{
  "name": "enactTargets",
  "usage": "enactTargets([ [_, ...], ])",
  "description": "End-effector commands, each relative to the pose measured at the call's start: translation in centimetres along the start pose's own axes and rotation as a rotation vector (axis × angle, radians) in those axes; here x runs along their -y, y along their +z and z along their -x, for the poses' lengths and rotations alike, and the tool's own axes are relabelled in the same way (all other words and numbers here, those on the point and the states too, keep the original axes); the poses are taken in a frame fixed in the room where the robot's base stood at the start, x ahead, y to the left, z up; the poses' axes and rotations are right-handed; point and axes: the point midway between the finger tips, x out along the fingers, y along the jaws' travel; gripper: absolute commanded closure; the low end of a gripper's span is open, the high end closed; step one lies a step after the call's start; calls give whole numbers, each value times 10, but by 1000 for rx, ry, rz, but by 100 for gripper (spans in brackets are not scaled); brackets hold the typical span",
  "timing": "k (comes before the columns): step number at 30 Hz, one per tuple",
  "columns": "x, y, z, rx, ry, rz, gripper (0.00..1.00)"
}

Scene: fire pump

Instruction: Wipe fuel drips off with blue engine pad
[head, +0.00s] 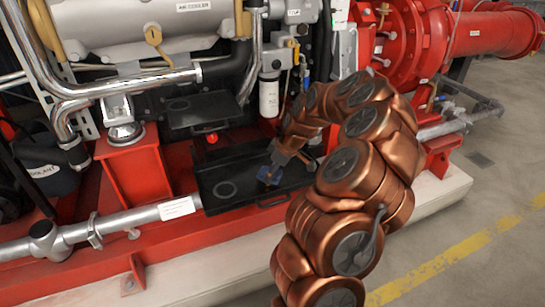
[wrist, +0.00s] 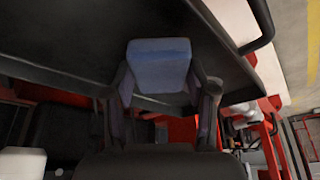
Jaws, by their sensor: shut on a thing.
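My gripper (head: 272,171) is shut on the blue pad (head: 271,175) at the black drip tray (head: 222,205) on the red frame. In the wrist view the blue pad (wrist: 158,66) sits between the two fingers of my gripper (wrist: 160,88), with the dark tray surface (wrist: 75,40) around it. The pad is at or just above the tray; I cannot tell whether it touches. A faint ring mark (head: 226,189) shows on the tray's left part. No distinct fuel drips can be made out, and my arm hides part of the tray's right side.
A smaller black tray (head: 197,112) sits behind, with a red round object (head: 212,138) between the trays. A white filter (head: 269,97) hangs above. A silver pipe (head: 125,221) with a white label runs left of the tray. The floor at right is open.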

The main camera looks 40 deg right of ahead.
Motion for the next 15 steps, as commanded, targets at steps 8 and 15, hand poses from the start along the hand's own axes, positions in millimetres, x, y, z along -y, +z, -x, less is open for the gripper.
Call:
enactTargets([
  [8,-1,-12,25,-2,4,2,82],
  [15,0,-20,44,0,2,4,82],
])
